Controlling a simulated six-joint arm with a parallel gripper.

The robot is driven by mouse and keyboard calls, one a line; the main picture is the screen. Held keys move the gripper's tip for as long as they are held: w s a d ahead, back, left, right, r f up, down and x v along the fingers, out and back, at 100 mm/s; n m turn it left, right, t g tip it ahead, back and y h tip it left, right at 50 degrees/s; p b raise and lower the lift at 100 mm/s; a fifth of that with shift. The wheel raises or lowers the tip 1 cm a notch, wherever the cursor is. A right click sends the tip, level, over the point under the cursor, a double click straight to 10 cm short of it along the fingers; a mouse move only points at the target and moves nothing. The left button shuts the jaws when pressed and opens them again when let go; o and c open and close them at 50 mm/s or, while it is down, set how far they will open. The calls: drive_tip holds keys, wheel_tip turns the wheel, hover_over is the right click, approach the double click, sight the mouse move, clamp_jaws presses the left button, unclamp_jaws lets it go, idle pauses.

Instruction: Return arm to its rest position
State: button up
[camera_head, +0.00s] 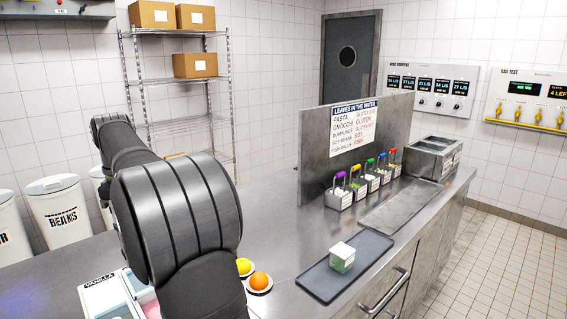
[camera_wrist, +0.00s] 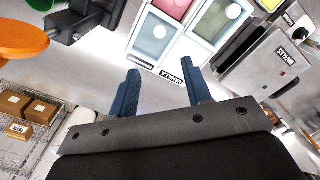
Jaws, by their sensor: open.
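My arm's dark links fill the left foreground in the head view, and my gripper is hidden there. In the wrist view my gripper (camera_wrist: 163,88) shows two blue fingers spread apart, with nothing between them. The fingers point toward a white holder labelled vanilla (camera_wrist: 172,70) with coloured compartments, and do not appear to touch it. The vanilla holder (camera_head: 104,285) shows at the lower left in the head view, partly behind my arm.
The steel counter (camera_head: 300,262) bears a dark tray (camera_head: 320,283) with a green-and-white container (camera_head: 342,258). An orange ball (camera_head: 260,281) and a yellow ball (camera_head: 243,266) sit beside my arm. Several colour-handled baskets (camera_head: 357,188) line the divider (camera_head: 315,150). White bins (camera_head: 57,205) stand behind.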

wheel_tip(320, 180, down, 15)
drive_tip(key=shift+r, duration=0.1)
drive_tip(key=shift+s+d, duration=0.1)
drive_tip(key=shift+r, duration=0.1)
idle(0.4)
